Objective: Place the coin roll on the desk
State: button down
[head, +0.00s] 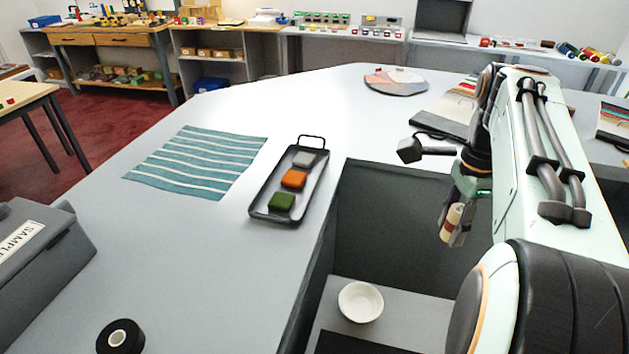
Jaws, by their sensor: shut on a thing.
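The coin roll (451,219) is a small cream cylinder with a reddish part, at the right of the head view. My gripper (457,227) points down and is shut on it, partly hiding it. The roll is held slightly tilted in the air, in front of the dark panel of the recess and touching no surface that I can see. The desk (225,265) is the large pale grey top, running from the lower left to the back, to the left of my gripper.
A black tray (258,211) with grey, orange and green blocks lies near the recess edge. A striped teal cloth (199,160), a black tape roll (120,337) and a grey sample case (38,268) lie left. A white bowl (360,302) stands lower in the recess. The front middle desk is clear.

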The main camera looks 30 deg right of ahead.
jog(key=s+d+m, duration=0.5)
jog(key=s+d, duration=0.2)
jog(key=s, duration=0.5)
notch_tip(320, 180, down, 21)
jog(key=w+d+f, duration=0.1)
jog(key=d+f, duration=0.2)
jog(key=d, duration=0.1)
jog(key=w+d+f, duration=0.1)
jog(key=d+f, duration=0.3)
jog(key=w+d+f, duration=0.1)
jog(key=d+f, duration=0.2)
jog(key=d, duration=0.2)
jog(key=shift+w+f, duration=0.1)
jog(key=shift+f, duration=0.25)
jog(key=shift+d+f, duration=0.2)
jog(key=shift+f, duration=1.5)
jog(key=c, duration=0.9)
grip_release()
jog(key=shift+f, duration=0.15)
